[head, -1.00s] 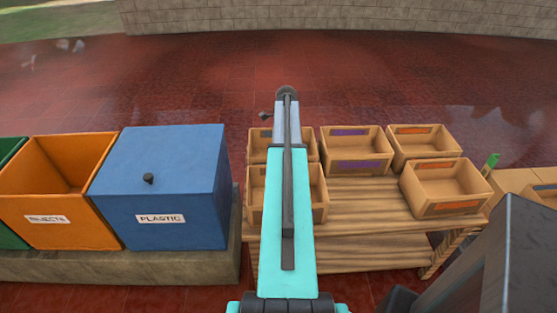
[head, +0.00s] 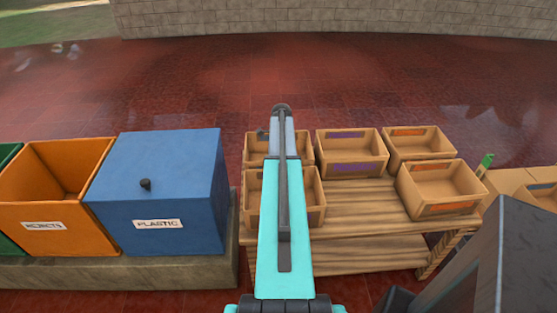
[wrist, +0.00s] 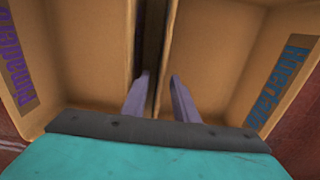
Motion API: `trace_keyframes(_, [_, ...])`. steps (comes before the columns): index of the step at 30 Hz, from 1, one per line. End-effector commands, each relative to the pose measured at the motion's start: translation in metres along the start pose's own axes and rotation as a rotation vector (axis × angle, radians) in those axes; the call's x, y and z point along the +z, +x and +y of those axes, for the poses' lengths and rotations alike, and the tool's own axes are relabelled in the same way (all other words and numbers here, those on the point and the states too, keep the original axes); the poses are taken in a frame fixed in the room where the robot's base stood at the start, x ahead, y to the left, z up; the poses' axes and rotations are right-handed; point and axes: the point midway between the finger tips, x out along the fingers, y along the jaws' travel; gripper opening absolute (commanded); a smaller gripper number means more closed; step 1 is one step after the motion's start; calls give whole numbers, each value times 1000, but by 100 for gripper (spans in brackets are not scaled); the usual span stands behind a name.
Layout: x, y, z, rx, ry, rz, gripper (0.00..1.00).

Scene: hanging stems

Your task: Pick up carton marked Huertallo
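In the wrist view a brown open carton with a blue label (wrist: 282,85) stands at the right; the label is partly readable as "Huerta...". Another open carton with a purple label (wrist: 18,75) stands at the left, with a dark narrow gap between them. My gripper (wrist: 160,95) is open, its two grey fingers pointing down at the neighbouring walls of the two cartons. The blue-label carton's near wall lies between the fingers, not gripped. In the head view my arm covers part of the left cartons (head: 312,200), and the fingertips are hidden.
Other open cartons stand on the slatted wooden table (head: 370,215), one with a purple label (head: 350,168), two with orange labels (head: 440,185). A blue PLASTIC bin (head: 165,180) and an orange bin (head: 45,190) stand left. The table's front middle is bare.

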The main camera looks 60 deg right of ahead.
Motion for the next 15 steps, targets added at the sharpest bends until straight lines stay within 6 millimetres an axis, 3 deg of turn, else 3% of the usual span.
trace_keyframes(7, [0, 26, 0, 0, 0, 0, 27])
trace_keyframes(15, [-1, 33, 0, 0, 1, 0, 27])
